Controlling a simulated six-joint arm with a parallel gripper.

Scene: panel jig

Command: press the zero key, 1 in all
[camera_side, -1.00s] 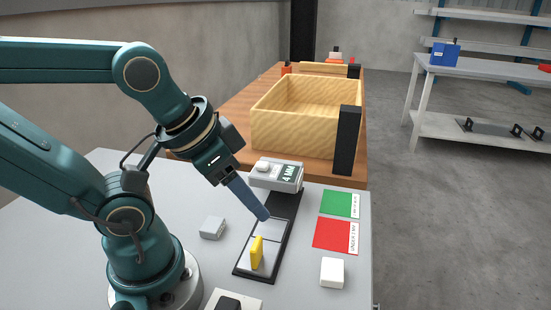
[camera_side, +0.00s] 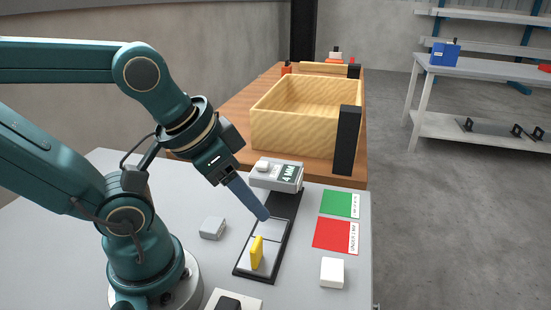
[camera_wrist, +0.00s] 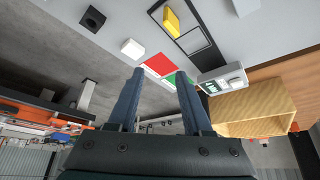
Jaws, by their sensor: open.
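The gauge box (camera_side: 276,177), with a display reading "4 MM", stands at the far end of a black-framed plate. A small pale raised key (camera_side: 262,167) is on its top; I take it for the zero key. The gauge box also shows in the wrist view (camera_wrist: 222,79), right of my fingers. My gripper (camera_side: 264,215) points down over the framed plate, nearer the camera than the gauge box and apart from the key. In the wrist view my two fingers (camera_wrist: 159,72) are spread with nothing between them. A yellow piece (camera_side: 257,252) stands on the plate's near part.
A green card (camera_side: 337,204) and a red card (camera_side: 334,235) lie right of the plate. A white block (camera_side: 332,272) and a grey block (camera_side: 212,228) lie on the table. A wooden bin (camera_side: 300,125) and a black post (camera_side: 347,140) stand behind the gauge box.

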